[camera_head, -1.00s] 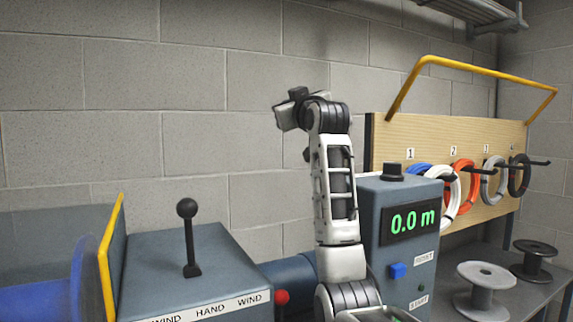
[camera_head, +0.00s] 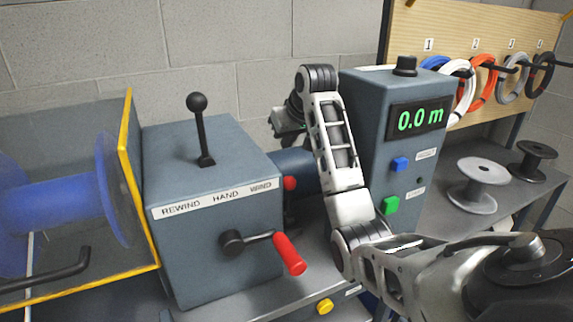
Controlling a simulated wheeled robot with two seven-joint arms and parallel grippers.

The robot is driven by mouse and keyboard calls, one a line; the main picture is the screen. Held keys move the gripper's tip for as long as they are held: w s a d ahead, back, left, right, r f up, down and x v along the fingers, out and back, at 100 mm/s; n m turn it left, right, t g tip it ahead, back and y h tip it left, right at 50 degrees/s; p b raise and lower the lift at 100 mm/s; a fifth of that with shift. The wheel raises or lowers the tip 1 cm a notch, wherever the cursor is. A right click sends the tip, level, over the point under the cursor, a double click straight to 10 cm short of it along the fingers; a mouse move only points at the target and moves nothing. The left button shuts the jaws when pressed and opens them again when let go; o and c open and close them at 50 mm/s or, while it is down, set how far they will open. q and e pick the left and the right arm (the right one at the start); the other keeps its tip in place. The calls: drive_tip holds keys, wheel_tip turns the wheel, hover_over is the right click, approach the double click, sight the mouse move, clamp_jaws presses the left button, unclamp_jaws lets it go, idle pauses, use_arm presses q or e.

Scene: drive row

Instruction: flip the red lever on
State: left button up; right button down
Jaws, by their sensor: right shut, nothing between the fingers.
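A small red knob (camera_head: 290,183) shows at the right side of the blue-grey winder box, in front of a dark blue cylinder; its stem is mostly hidden. A crank with a red handle (camera_head: 290,253) is on the front of the box, tilted down to the right. I cannot tell for certain which one is the red lever. My right gripper (camera_head: 280,122) is above and behind the red knob, apart from it, partly hidden by my arm. It is shut and empty. My left gripper is out of view.
A black ball-topped lever (camera_head: 201,130) stands on the winder box (camera_head: 215,255). A yellow-edged guard (camera_head: 132,180) and blue reel (camera_head: 65,205) are at left. The meter box (camera_head: 365,125) reads 0.0 m beside my arm. Spools and hanging wire coils are at right.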

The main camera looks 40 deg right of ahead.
drive_tip(key=x, duration=1)
use_arm(q)
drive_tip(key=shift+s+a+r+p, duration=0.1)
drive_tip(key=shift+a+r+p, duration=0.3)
drive_tip(key=shift+p, duration=0.65)
use_arm(e)
drive_tip(key=shift+s+a+f, duration=0.15)
drive_tip(key=shift+s, duration=0.5)
drive_tip(key=shift+s+a+f, duration=0.15)
drive_tip(key=shift+s+a, duration=0.05)
drive_tip(key=shift+s, duration=0.4)
drive_tip(key=shift+s+a+f, duration=0.15)
drive_tip(key=shift+s, duration=0.5)
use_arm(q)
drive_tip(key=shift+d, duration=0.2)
